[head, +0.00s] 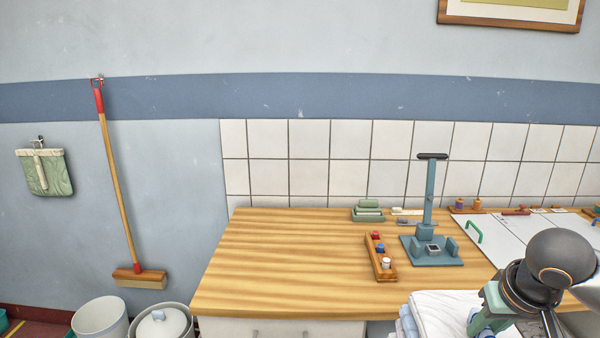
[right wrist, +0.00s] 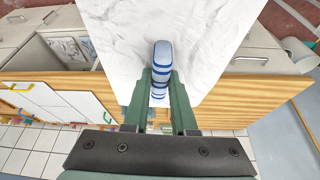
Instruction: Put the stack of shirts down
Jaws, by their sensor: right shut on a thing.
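My right gripper (head: 482,322) is at the lower right of the head view, over a white cloth surface (head: 440,306) by the counter's front edge. My left gripper is not in view.
The wooden counter (head: 290,260) has a clear left half. A white board with a green handle (head: 474,232) lies right. Buckets (head: 160,322) and a broom (head: 120,190) are left.

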